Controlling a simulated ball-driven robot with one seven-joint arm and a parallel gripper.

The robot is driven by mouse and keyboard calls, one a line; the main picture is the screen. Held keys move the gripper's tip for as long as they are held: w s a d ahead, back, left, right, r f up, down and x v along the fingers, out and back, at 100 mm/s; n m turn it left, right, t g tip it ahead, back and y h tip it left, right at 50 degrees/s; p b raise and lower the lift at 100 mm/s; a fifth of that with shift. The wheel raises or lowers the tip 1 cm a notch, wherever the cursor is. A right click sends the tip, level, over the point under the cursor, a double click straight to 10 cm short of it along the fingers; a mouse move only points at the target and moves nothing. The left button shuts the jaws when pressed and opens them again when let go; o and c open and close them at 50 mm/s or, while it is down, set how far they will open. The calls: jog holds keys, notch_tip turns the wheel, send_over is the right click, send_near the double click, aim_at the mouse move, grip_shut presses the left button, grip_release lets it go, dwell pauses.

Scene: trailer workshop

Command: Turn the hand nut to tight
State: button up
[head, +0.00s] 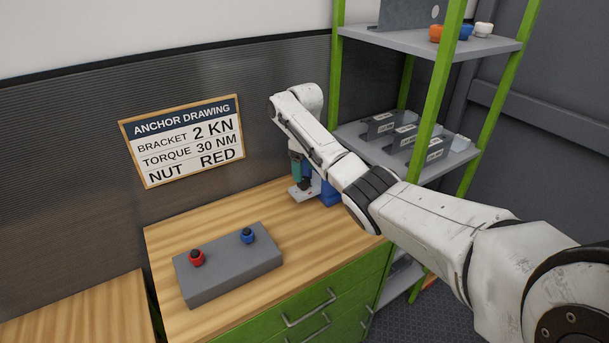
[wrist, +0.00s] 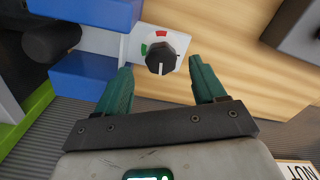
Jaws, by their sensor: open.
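No word "tight" is readable. My gripper (wrist: 161,68) is open, its green fingers on either side of the knob's near edge, with gaps visible. In the head view my gripper (head: 299,172) hangs over the pale plate (head: 304,191); the knob is hard to make out there.
A grey block (head: 230,268) on the wooden bench carries a red nut (head: 196,258) and a blue nut (head: 247,236). A wall sign (head: 188,140) reads "NUT RED". A blue block (head: 329,194) stands beside my gripper. A green-posted shelf (head: 430,45) rises close behind my arm.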

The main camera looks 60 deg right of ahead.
aim_at(305, 180)
jog(key=shift+f, duration=1.85)
jog(key=shift+c, duration=0.3)
jog(key=c, duration=1)
